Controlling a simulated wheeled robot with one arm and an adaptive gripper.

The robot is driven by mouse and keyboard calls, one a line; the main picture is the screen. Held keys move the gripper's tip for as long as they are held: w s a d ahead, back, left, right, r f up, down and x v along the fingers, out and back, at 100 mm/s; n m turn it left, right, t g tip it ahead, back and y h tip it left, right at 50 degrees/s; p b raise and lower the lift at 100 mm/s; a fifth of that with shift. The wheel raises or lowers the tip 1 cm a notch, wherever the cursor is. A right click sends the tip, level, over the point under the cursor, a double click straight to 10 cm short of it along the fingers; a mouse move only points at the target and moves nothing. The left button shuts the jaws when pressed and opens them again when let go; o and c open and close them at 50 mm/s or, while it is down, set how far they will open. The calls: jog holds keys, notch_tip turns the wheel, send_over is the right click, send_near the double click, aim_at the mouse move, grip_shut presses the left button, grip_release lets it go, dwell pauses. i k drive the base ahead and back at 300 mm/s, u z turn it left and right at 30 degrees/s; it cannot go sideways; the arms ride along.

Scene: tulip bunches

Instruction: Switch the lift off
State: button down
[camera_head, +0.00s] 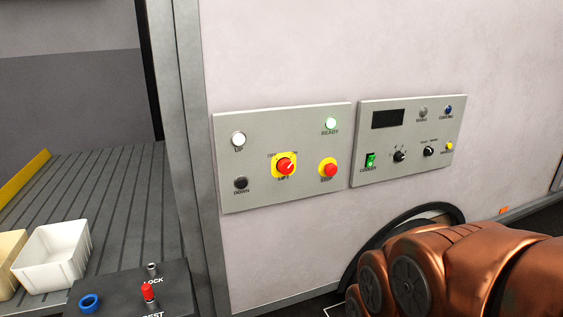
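The lift panel (224,140) is a grey plate on the pale wall. Its lift switch (286,166) is a red rotary knob on a yellow square, with a pale mark pointing up and to the right. A red STOP button (329,170) on a yellow ring sits right of the switch. A white UP button (238,139) and a black DOWN button (240,183) are on the left. My copper-coloured arm fills the lower right, below the panels. My gripper is not visible.
A second panel (420,160), labelled COOLER, has a lit green rocker, a dark display and small knobs. At left are a ribbed platform (130,200), a white bin (55,255) and a black box (120,290) with a red-topped lever. The wall before the lift panel is clear.

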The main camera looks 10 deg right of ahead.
aim_at(285, 167)
jog(key=z, duration=0.05)
jog(key=k, duration=0.55)
jog(key=u, duration=0.8)
jog(key=i, duration=0.85)
jog(key=u, duration=0.2)
